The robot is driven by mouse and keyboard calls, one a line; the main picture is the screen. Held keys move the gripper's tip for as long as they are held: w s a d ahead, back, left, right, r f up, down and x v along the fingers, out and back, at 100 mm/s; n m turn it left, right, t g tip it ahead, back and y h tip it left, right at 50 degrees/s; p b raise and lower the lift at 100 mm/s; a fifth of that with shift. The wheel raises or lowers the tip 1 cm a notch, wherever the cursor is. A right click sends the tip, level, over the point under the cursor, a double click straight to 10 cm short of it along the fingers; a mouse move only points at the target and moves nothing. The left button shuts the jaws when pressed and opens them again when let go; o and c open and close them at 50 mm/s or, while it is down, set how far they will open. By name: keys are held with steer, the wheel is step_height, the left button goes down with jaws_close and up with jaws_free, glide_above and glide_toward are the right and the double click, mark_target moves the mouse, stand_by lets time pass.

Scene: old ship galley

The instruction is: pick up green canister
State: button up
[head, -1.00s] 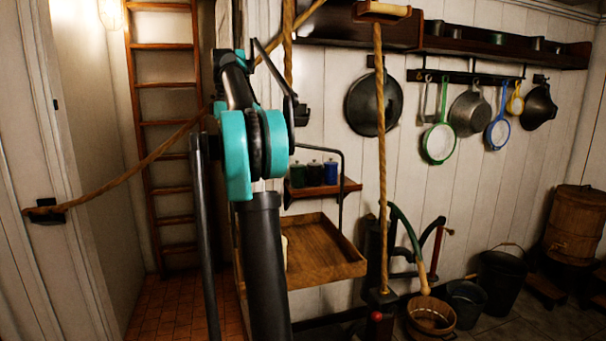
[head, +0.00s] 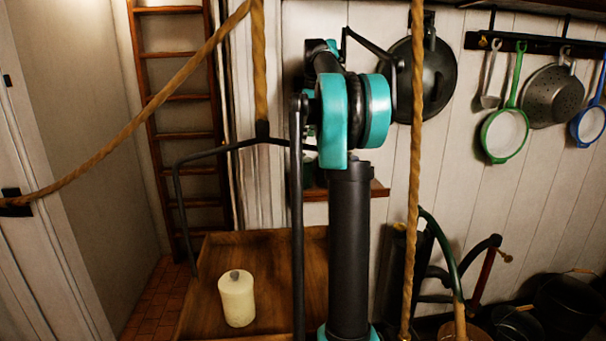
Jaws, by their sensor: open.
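My arm (head: 349,230) stands upright in the middle of the head view, with teal joints near its top. It covers most of a small wooden shelf (head: 379,188) on the white plank wall. A dim, dark greenish shape shows at the shelf's left, beside my arm; I cannot tell whether it is the green canister. No green canister shows clearly now. My gripper cannot be made out; thin black parts show at the top of my arm, but no fingertips are clear.
A cream lidded jar (head: 237,299) stands on a wooden tray table (head: 262,262) with a black rail (head: 177,185). One rope (head: 415,150) hangs right of my arm; another (head: 150,110) slants across the left. A ladder (head: 178,97) stands behind. Pans hang on the right wall.

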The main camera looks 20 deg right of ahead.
mark_target(306, 156)
steer(key=f, duration=0.6)
steer(key=shift+w+a+f, duration=0.15)
steer(key=shift+w, duration=0.15)
steer(key=shift+w+a+f, duration=0.1)
steer(key=shift+w+f, duration=0.05)
steer(key=shift+f, duration=0.75)
steer(key=shift+w+a+f, duration=0.15)
steer(key=shift+f, duration=0.7)
steer(key=shift+w+a+f, duration=0.1)
steer(key=shift+w+f, duration=0.05)
steer(key=shift+f, duration=0.75)
steer(key=c, duration=1.6)
